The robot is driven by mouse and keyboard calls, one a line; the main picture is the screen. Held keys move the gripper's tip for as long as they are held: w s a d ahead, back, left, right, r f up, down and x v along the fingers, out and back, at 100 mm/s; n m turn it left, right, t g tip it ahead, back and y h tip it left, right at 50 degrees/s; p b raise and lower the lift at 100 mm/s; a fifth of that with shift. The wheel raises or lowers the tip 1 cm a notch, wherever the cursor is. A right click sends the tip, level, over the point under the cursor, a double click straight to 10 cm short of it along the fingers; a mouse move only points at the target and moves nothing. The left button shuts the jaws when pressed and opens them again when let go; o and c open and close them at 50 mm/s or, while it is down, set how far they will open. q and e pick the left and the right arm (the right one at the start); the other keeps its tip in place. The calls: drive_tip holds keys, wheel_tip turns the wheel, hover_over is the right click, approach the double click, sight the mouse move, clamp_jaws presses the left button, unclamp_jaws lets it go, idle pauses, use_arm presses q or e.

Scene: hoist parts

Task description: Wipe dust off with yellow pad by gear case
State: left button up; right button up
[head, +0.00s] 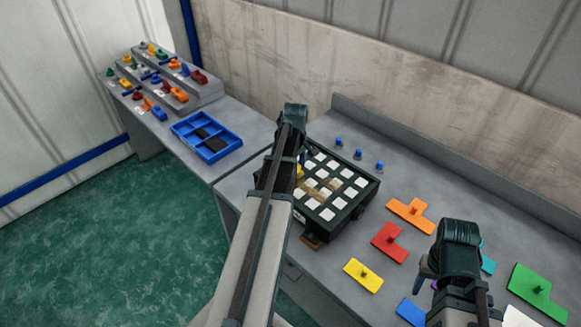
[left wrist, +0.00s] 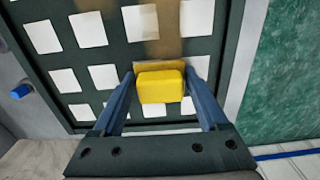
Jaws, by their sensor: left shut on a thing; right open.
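The gear case (head: 345,217) is a dark green box whose top carries a grid of white squares. Brown dust (head: 327,190) lies across the middle of its top; in the left wrist view a brown streak (left wrist: 147,22) runs up from near the pad. My left gripper (left wrist: 160,80) is shut on the yellow pad (left wrist: 161,87), over the case top. I cannot tell whether the pad touches the surface. In the head view my left arm hides most of that gripper and pad. My right gripper (head: 428,276) is open and empty above the table's right part.
Red (head: 390,242), orange (head: 408,212), yellow (head: 363,274) and green (head: 539,291) knobbed flat pieces lie right of the case. Several blue pegs (head: 357,154) stand behind it. A blue tray (head: 222,152) and stepped racks (head: 180,101) of small parts stand on the left table.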

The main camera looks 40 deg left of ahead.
sight(311, 188)
use_arm(q)
drive_tip(key=shift+d, duration=0.65)
drive_tip(key=shift+d, duration=0.1)
drive_tip(key=shift+s+d, duration=0.15)
drive_tip(key=shift+d, duration=0.7)
drive_tip(key=shift+s+d, duration=0.15)
drive_tip(key=shift+d, duration=0.65)
drive_tip(key=shift+s+d, duration=0.1)
drive_tip(key=shift+d, duration=1.7)
